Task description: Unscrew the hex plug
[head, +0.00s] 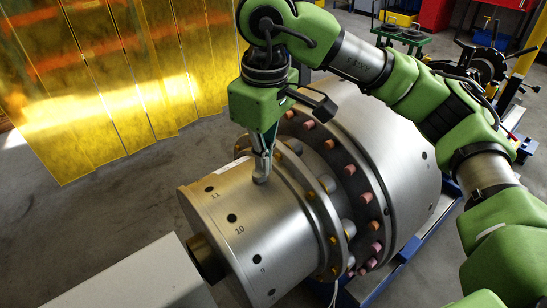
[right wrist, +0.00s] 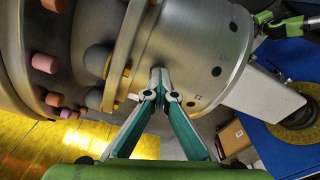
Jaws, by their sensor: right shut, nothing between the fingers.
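The steel rotor (head: 262,228) lies across the middle of the head view, with dark round holes numbered 9, 10 and 11 on its narrower end drum. My right gripper (head: 261,176) points down at the top of this drum, close to the bolted flange. In the right wrist view its two fingertips (right wrist: 164,92) are together at the rotor's curved surface (right wrist: 190,60), and they are shut with nothing seen held. I cannot make out a hex plug; the fingertips may hide it. A green arm part (right wrist: 288,27) at upper right may be my left arm.
The flange (head: 345,185) carries pink and grey plugs and yellow bolts beside the gripper. A pale box (head: 140,275) and shaft stand at the drum's end. Yellow curtains (head: 110,80) hang behind on the left. Open floor lies between curtains and rotor.

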